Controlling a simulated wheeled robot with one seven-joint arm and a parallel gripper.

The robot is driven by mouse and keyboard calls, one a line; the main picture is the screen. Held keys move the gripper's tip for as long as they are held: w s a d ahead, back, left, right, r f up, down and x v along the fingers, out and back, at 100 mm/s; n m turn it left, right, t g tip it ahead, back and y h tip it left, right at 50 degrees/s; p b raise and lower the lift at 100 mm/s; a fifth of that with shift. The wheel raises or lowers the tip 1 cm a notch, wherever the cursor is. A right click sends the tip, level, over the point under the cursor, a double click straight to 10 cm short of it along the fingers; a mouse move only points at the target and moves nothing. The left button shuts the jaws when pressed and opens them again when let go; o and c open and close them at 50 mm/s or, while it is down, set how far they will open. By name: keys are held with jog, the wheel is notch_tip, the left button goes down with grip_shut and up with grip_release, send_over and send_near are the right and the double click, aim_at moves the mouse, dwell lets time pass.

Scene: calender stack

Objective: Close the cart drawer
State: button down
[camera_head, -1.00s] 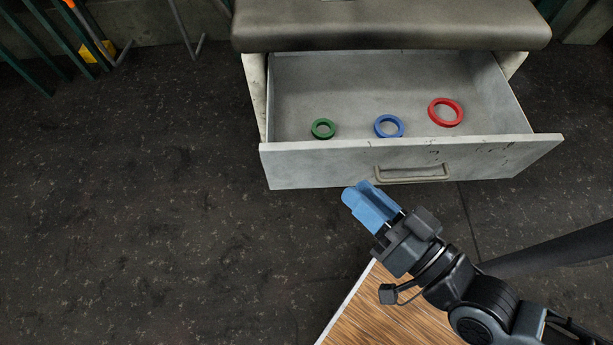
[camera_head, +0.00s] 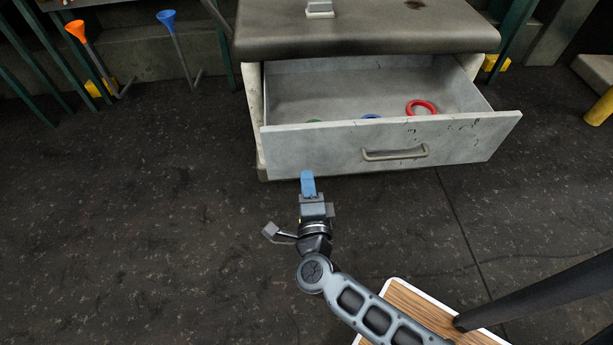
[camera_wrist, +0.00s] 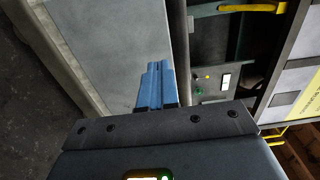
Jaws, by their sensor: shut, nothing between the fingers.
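The cart drawer (camera_head: 470,133) stands pulled out below the cart's grey top (camera_head: 365,30). Its front has a metal handle (camera_head: 395,153). A red ring (camera_head: 421,107), a blue ring (camera_head: 371,116) and a green ring (camera_head: 313,121) lie inside, the last two mostly hidden by the front panel. My gripper (camera_head: 308,184) is shut and empty, its blue fingers pointing toward the lower left part of the drawer front, left of the handle. I cannot tell whether the fingertips touch it. In the wrist view the blue fingers (camera_wrist: 154,85) are together before a pale grey panel.
A wood-topped surface (camera_head: 420,310) with a white edge is at the lower right. An orange funnel (camera_head: 76,30) and a blue funnel (camera_head: 166,17) stand on posts at the back left. Dark floor left of the cart is clear.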

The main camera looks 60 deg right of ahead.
aim_at(301, 134)
jog(key=x, duration=1.2)
jog(key=shift+w, duration=0.1)
jog(key=shift+d, duration=0.1)
jog(key=shift+w+d, duration=0.2)
jog(key=shift+w, duration=0.05)
jog(key=b+x, duration=1.1)
jog(key=x, duration=1.7)
jog(key=shift+w+d+r, duration=0.15)
jog(key=shift+w+d, duration=0.1)
jog(key=shift+w, duration=0.1)
jog(key=shift+r, duration=0.1)
